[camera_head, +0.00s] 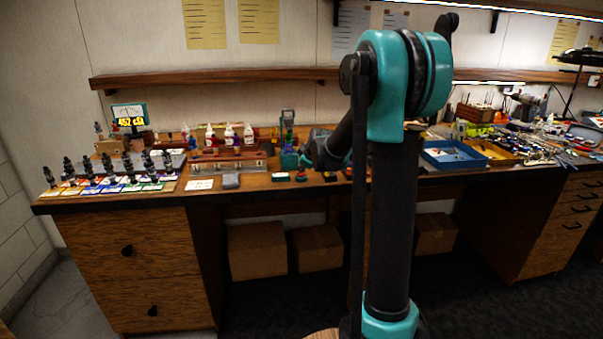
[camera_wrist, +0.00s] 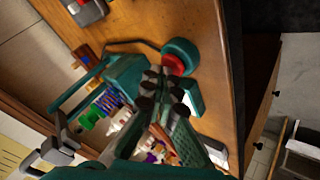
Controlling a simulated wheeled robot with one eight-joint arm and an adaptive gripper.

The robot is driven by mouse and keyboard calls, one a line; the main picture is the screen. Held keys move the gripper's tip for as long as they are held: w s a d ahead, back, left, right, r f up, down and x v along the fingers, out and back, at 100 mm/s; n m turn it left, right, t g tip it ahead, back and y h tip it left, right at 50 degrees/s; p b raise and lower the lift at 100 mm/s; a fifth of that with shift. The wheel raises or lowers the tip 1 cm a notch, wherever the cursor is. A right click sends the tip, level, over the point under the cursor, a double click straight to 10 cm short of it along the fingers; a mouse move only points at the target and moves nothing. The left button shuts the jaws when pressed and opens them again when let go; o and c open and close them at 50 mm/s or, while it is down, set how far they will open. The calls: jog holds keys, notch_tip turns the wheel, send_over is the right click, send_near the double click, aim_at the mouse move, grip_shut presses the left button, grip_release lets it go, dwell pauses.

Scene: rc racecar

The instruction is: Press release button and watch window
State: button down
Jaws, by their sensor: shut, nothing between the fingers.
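In the wrist view a red round button (camera_wrist: 172,66) sits in a dark teal ring-shaped housing (camera_wrist: 184,52) on the wooden bench. My gripper (camera_wrist: 165,82) is shut and empty, its tips close beside the button; I cannot tell whether they touch it. A teal apparatus (camera_wrist: 124,76) stands just left of the fingers, partly hidden by them. In the head view my arm's column hides the gripper. Small dark pieces with coloured tops (camera_head: 281,176) lie along the bench front. I cannot make out a window clearly.
Several black-topped pieces (camera_head: 90,170) stand on coloured cards at the bench's left. White bottles (camera_head: 229,135) stand behind a wooden box (camera_head: 228,160). A blue tray (camera_head: 453,155) and clutter fill the right. A shelf (camera_head: 225,77) runs above; the bench's front edge is near the gripper.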

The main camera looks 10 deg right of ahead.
aim_at(302, 174)
jog(key=shift+r, duration=3.55)
